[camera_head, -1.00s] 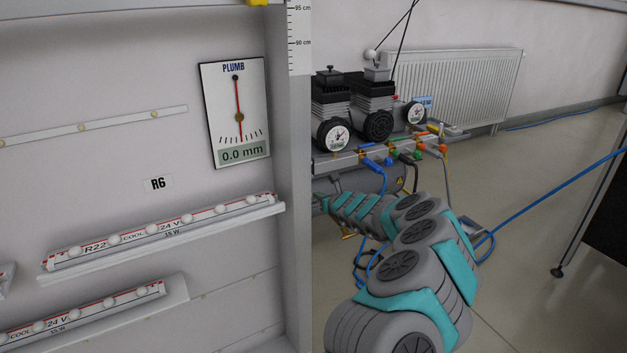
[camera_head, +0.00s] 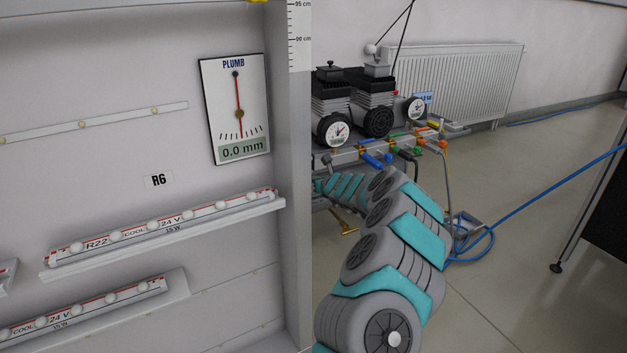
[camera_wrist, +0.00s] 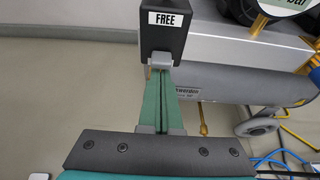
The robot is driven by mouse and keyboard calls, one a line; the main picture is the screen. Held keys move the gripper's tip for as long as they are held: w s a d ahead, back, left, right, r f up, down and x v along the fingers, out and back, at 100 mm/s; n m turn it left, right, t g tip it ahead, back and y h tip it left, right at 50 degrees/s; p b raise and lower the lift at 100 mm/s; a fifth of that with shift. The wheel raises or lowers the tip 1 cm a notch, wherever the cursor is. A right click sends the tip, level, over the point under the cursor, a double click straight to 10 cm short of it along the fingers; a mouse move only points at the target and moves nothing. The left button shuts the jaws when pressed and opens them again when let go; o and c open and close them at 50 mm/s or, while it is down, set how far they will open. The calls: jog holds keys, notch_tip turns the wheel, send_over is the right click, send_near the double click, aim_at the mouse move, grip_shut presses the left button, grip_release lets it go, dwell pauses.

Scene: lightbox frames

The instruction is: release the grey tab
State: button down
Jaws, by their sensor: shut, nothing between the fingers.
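In the wrist view, a black block with a white FREE label (camera_wrist: 169,19) is at the top middle. A small grey tab (camera_wrist: 160,58) shows at the block's lower edge. My gripper (camera_wrist: 160,72) has two long green fingers pressed together, pointing up the picture at the tab. The fingertips overlap the tab's lower edge in the picture; I cannot tell whether they touch it. Nothing shows between the fingers. In the head view, my grey and teal arm reaches toward the compressor (camera_head: 350,105), and the gripper and tab cannot be made out.
The compressor's grey tank (camera_wrist: 225,82) and a wheel (camera_wrist: 257,127) stand right of my fingers. Blue hoses (camera_head: 540,200) run over the floor. The lightbox frame (camera_head: 297,200) with light strips and a plumb gauge (camera_head: 237,110) reading 0.0 mm is at left.

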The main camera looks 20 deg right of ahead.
jog(key=shift+r, duration=0.1)
notch_tip(320, 180, up, 3)
jog(key=p, duration=0.3)
jog(key=shift+r, duration=0.2)
jog(key=shift+f, duration=0.15)
